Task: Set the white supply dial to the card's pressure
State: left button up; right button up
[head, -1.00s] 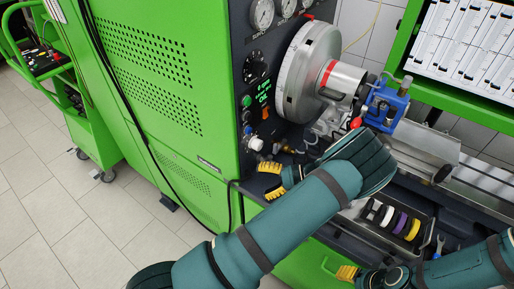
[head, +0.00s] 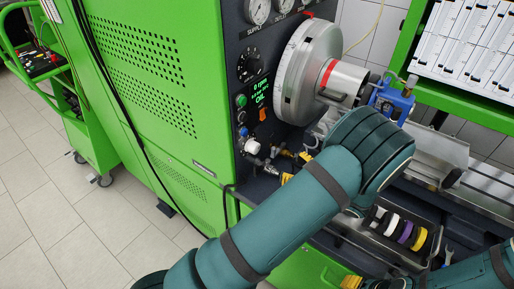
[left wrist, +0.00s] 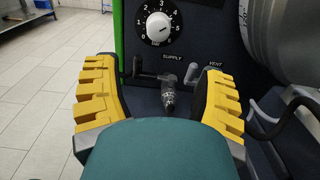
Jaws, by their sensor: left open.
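The white supply dial (head: 252,146) is on the dark front panel, low on its left side. In the left wrist view the white dial (left wrist: 158,27) is ringed by a numbered scale, above the word SUPPLY; its exact setting is too small to read surely. My left gripper (head: 295,167) is right of and below the dial, partly hidden behind my forearm. In the left wrist view the left gripper (left wrist: 158,72) has its yellow fingers wide apart, empty, with the dial beyond them. My right gripper (head: 350,282) barely shows at the bottom edge. I cannot make out a pressure card.
A lever valve (left wrist: 168,85) sits below the dial, seen between my left fingers. A large metal disc (head: 300,75) stands out from the panel, right of the dial. A tray with coloured rings (head: 407,232) lies at lower right.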

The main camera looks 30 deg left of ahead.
aim_at(258, 150)
pick_arm(q)
jog(key=a, duration=1.3)
jog(key=shift+w+a, duration=0.15)
jog(key=shift+w, duration=0.25)
jog(key=c, duration=1.2)
